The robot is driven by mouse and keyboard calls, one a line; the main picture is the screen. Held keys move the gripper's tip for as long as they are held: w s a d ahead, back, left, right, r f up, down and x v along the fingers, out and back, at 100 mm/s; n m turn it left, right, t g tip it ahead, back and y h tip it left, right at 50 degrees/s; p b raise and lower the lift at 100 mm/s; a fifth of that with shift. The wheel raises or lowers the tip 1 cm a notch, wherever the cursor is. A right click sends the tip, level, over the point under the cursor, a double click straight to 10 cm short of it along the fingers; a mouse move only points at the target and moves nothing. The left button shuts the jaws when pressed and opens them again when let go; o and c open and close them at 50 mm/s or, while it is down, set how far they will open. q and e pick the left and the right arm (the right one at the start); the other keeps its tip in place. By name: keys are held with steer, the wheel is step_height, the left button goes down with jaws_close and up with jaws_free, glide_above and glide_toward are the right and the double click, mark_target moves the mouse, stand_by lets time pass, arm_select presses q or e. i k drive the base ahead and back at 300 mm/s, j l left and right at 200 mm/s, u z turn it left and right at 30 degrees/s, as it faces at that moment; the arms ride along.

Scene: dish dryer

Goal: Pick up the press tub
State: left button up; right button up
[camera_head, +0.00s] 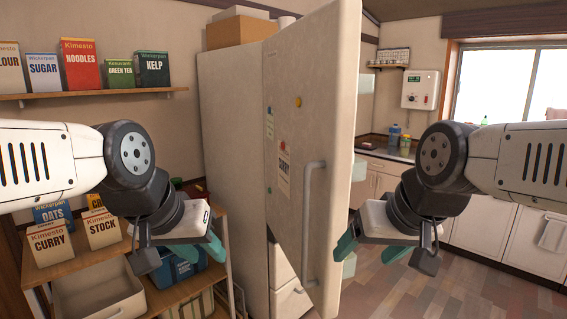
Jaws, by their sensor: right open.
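I cannot surely tell which thing is the press tub. A blue container (178,274) with pale lettering stands on the left shelf unit, partly hidden behind my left gripper. My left gripper (197,250) hangs in front of that shelf unit, with teal fingertips pointing down. Its fingers are partly hidden, and I cannot tell how wide they stand. My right gripper (374,248) is open and empty, in front of the floor to the right of the open refrigerator door.
A white bin (98,299) and food boxes (48,242) fill the left shelves. A counter (385,153) runs along the back right. Floor (450,290) is clear at lower right.

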mark_target(405, 144)
steer(key=z, duration=0.9)
steer(key=i+l+z, duration=0.1)
steer(key=i+l, duration=0.3)
steer(key=l, duration=0.25)
steer(key=i+l+z, duration=0.15)
steer(key=i+l, duration=0.25)
steer(key=l, duration=0.15)
steer(key=i+l+z, duration=0.1)
steer(key=i+l, duration=0.3)
steer(key=l, duration=0.15)
steer(key=i+u, duration=0.15)
steer(key=i, duration=0.4)
steer(key=i+u, duration=0.2)
steer(key=i, duration=0.3)
steer(key=i+l+u, duration=0.15)
steer(key=i, duration=0.4)
steer(key=i+l+u, duration=0.2)
steer(key=i, duration=0.3)
steer(key=i+j+u, duration=0.2)
steer(key=i, duration=1.05)
steer(key=i+l+u, duration=0.25)
steer(key=i, duration=0.95)
steer(key=i+j+z, duration=0.3)
steer(key=i+j, duration=0.15)
steer(key=i+j+z, duration=0.3)
steer(key=i+j, duration=0.3)
steer(key=i+j+z, duration=0.25)
steer(key=i+j, duration=0.2)
steer(key=j, duration=0.3)
